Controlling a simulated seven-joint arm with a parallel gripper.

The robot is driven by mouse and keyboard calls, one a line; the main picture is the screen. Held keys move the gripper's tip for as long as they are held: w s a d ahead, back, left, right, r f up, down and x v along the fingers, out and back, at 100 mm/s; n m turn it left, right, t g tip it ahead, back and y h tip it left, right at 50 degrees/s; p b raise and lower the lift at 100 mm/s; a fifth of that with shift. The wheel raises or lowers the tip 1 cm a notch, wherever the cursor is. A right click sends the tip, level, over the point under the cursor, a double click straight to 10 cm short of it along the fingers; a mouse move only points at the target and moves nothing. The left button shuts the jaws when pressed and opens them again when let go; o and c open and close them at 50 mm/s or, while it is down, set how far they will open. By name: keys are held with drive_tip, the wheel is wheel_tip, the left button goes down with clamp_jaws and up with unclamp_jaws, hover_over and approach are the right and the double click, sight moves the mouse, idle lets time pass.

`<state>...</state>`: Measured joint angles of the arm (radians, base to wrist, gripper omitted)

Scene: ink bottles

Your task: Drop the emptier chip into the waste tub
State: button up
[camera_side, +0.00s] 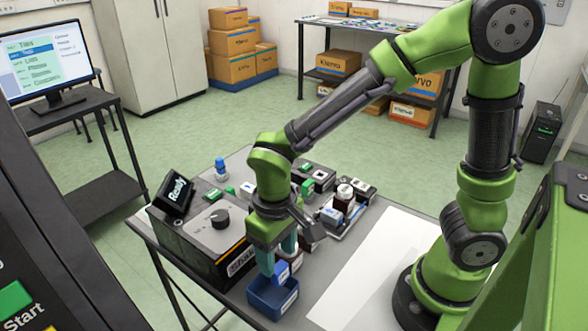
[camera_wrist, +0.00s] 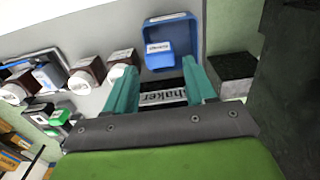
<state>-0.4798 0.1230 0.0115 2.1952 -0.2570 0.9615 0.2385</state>
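The waste tub (camera_side: 262,302) is a small blue open box with a white label, at the table's front edge. It also shows at the top of the wrist view (camera_wrist: 187,30). A blue chip (camera_side: 281,269) with a pale label is at the tub, below my fingertips. In the wrist view the chip (camera_wrist: 158,53) overlaps the tub's opening, beyond the fingertips. I cannot tell whether it rests on the tub's floor. My gripper (camera_side: 278,253) points down over the tub. In the wrist view its teal fingers (camera_wrist: 158,67) are spread, with a gap wider than the chip.
A black shaker box (camera_side: 205,238) with a knob stands left of the tub. Several white-capped dark bottles (camera_wrist: 87,75) stand near the gripper. A blue-capped bottle (camera_side: 221,168) is farther back. A white sheet (camera_side: 375,262) lies to the right, its top clear.

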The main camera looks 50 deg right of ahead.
drive_tip(key=shift+o, duration=1.1)
wheel_tip(320, 180, up, 17)
drive_tip(key=shift+w, duration=0.1)
drive_tip(key=s+d+f+m+t+y, duration=0.1)
drive_tip(key=s+d+m+t, duration=0.1)
drive_tip(key=d, duration=0.3)
drive_tip(key=s+d+f+m+t+y, duration=0.1)
drive_tip(key=s+d+m+t, duration=0.1)
drive_tip(key=d+t, duration=0.3)
drive_tip(key=shift+d+f, duration=0.25)
drive_tip(key=shift+d, duration=0.5)
idle(0.6)
